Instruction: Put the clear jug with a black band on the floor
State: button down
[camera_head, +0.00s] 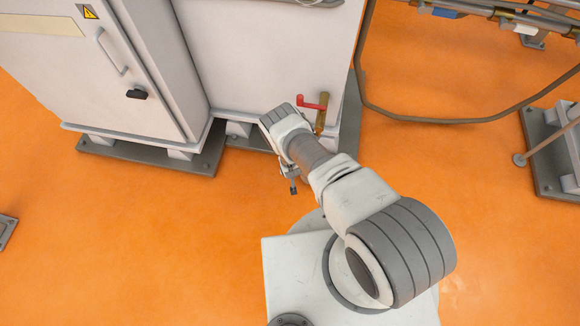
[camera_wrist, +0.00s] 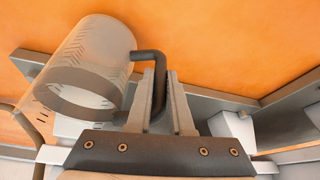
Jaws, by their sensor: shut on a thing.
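The clear jug (camera_wrist: 92,58) shows in the wrist view, see-through, with a dark band round its nearer end and slanted marks on its wall. It looks tilted in the picture. My gripper (camera_wrist: 161,76) is shut on the jug's black handle (camera_wrist: 153,58), with the jug to the left of the fingers. The orange floor (camera_wrist: 215,35) shows behind the jug, and widely in the head view (camera_head: 120,240). In the head view my arm hides most of the gripper, and I cannot make out the jug there. The jug's height above the floor is unclear.
A pale cabinet (camera_head: 90,70) with a handle stands at the left on grey base plates (camera_head: 150,155). A red-handled valve (camera_head: 312,103) sticks out from the machine ahead. A hose (camera_head: 420,120) and another base plate (camera_head: 548,165) are at the right.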

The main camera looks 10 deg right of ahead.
jog(key=shift+w+f, duration=0.1)
jog(key=shift+f, duration=0.2)
jog(key=shift+f, duration=0.15)
jog(key=c, duration=0.8)
grip_release()
